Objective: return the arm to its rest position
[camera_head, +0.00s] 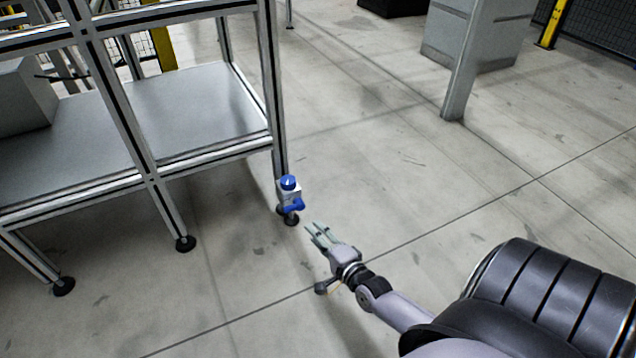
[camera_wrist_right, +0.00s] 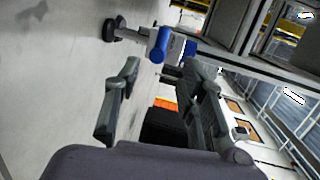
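My right gripper (camera_head: 317,234) reaches in from the lower right over the bare floor. Its fingers are spread with nothing between them, and the right wrist view shows the same gap (camera_wrist_right: 161,72). It is just in front of and to the right of a small white fixture with a blue knob and blue handle (camera_head: 289,188) by a leg of the metal frame. The gripper looks apart from it. The blue part (camera_wrist_right: 159,44) also shows beyond the fingertips in the right wrist view. My left gripper is not in view.
An aluminium frame with a grey shelf (camera_head: 200,105) stands at the left on black feet. A grey post (camera_head: 465,70) and grey cabinet (camera_head: 500,38) stand at the back right. The concrete floor (camera_head: 430,180) between them is clear.

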